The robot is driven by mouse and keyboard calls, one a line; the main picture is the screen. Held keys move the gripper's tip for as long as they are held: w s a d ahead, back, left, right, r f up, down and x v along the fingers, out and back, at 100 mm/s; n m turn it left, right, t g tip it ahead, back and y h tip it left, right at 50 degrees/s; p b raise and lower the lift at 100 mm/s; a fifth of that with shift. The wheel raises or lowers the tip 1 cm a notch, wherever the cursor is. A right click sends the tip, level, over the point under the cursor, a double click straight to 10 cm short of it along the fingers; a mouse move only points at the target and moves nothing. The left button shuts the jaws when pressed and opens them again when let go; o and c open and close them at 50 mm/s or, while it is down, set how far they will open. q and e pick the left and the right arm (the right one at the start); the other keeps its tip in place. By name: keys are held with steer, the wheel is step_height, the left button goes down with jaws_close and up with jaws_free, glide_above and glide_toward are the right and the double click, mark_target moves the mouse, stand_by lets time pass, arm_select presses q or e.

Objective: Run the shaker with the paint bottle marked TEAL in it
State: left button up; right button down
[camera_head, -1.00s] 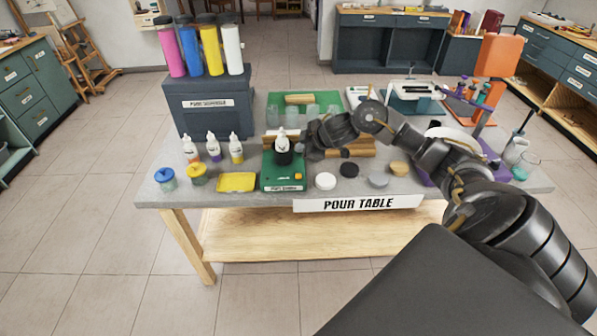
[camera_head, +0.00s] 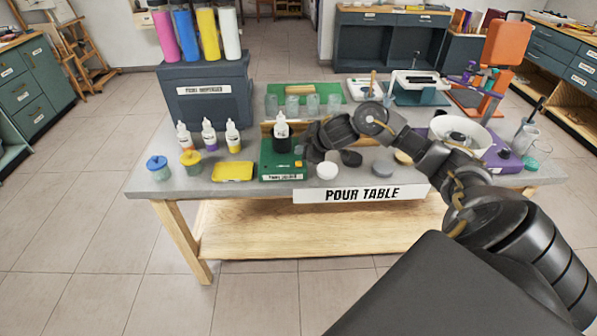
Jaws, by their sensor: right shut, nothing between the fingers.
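I cannot read any marking on this bottle. My right gripper (camera_head: 313,152) is shut and empty, just right of the shaker and the holder. I cannot tell whether it touches them. Several similar bottles stand to the left, with a red (camera_head: 184,138), a purple (camera_head: 209,137) and a yellow one (camera_head: 232,138). My left gripper is not in view.
A paint dispenser (camera_head: 205,100) stands behind the bottles.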

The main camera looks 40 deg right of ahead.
mark_target(299, 164)
step_height(299, 164, down, 2)
steer(key=shift+f+b, duration=0.1)
steer(key=shift+b, duration=0.3)
steer(key=shift+f, duration=0.15)
stand_by(1.7)
steer(key=shift+f, duration=0.25)
